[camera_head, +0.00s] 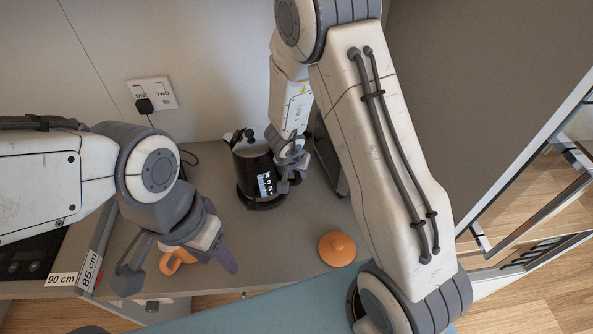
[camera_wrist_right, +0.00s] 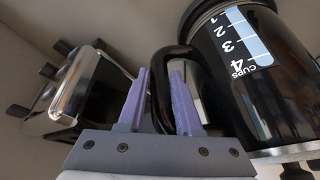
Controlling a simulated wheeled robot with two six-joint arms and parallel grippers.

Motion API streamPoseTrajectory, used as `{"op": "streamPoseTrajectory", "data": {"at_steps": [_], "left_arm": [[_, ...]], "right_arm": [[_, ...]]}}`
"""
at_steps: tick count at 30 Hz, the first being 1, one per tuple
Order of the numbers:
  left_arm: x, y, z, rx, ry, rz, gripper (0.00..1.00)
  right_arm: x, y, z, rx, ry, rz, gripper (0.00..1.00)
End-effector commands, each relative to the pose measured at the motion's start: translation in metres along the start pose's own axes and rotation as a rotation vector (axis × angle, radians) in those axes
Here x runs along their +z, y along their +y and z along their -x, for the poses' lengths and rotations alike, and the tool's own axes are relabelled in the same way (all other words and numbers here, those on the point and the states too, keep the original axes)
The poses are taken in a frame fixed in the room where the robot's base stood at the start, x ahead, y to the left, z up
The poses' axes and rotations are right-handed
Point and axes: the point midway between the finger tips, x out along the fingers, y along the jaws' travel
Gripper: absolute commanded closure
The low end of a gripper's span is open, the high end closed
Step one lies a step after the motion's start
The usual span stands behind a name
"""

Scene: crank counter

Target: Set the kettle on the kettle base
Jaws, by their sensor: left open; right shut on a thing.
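The black kettle (camera_head: 252,160), with a white cup scale, stands near upright at the back of the counter. My right gripper (camera_head: 292,168) is at its right side. In the right wrist view the purple fingers (camera_wrist_right: 167,100) are shut on the kettle's black handle (camera_wrist_right: 160,75), with the kettle body (camera_wrist_right: 235,85) to the right. The dark round kettle base (camera_head: 265,203) shows under the kettle's lower edge, mostly hidden by it. I cannot tell whether the kettle touches it.
An orange round lid-like object (camera_head: 337,249) lies on the counter at the right. A shiny toaster-like appliance (camera_wrist_right: 85,92) stands beside the kettle. A wall socket (camera_head: 152,94) with a black plug and cord is behind. The counter between mug and orange object is clear.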

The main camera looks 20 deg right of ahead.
Motion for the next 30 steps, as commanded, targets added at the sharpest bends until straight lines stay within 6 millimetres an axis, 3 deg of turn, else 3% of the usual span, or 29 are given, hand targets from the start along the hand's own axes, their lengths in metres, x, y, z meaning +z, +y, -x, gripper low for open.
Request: {"op": "streamPoseTrajectory", "data": {"at_steps": [18, 19, 20, 30], "left_arm": [[0.001, -0.001, -0.009, 0.000, 0.000, 0.000, 0.50], [0.000, -0.001, -0.008, 0.000, 0.000, 0.000, 0.50], [0.000, -0.001, -0.008, 0.000, 0.000, 0.000, 0.50], [0.000, 0.000, -0.005, 0.000, 0.000, 0.000, 0.50]], "right_arm": [[0.003, -0.001, -0.009, -0.003, 0.002, -0.001, 1.00], [0.003, -0.001, -0.009, -0.003, 0.003, -0.001, 0.60], [0.003, -0.001, -0.008, -0.003, 0.002, -0.001, 0.55], [0.005, 0.001, -0.007, 0.002, -0.003, 0.003, 0.55]]}}
